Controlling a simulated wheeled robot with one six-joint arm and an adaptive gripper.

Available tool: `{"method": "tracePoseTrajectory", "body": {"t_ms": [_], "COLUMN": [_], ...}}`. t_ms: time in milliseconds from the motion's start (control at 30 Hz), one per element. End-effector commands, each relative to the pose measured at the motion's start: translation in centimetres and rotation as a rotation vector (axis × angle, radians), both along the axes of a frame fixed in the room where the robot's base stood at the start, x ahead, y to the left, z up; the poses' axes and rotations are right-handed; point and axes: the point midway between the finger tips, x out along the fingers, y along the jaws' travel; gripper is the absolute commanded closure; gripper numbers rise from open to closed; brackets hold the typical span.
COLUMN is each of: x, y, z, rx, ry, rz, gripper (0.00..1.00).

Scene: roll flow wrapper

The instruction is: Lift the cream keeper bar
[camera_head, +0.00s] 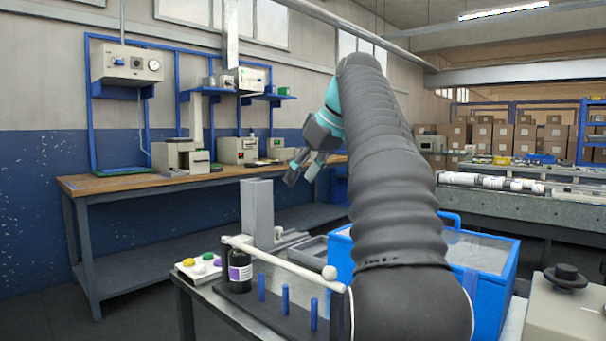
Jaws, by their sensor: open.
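The cream keeper bar (283,263) is a long pale rod at the front of the near bench. It slants from beside a dark bottle down to the right, above a row of blue pegs, with a round knob (330,272) near its right end. Its far right end meets the outline of my arm, so I cannot tell whether more is hidden there. My gripper (301,176) is open and empty, pointing down and left. In the picture it is well above the bar and apart from it.
The dark bottle (240,272) with a purple label stands by the bar's left end, next to a button box (197,268). A grey upright post (257,214) rises behind the bar. The back workbench (130,184) holds instruments.

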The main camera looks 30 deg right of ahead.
Motion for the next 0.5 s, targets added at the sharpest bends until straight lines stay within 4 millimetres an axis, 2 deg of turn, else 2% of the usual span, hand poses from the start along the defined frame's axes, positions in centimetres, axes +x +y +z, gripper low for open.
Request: {"method": "tracePoseTrajectory", "body": {"t_ms": [500], "x": [-1.9], "y": [-0.8], "z": [3.0], "rx": [0.000], "ry": [-0.001], "rz": [-0.001], "gripper": [0.46]}}
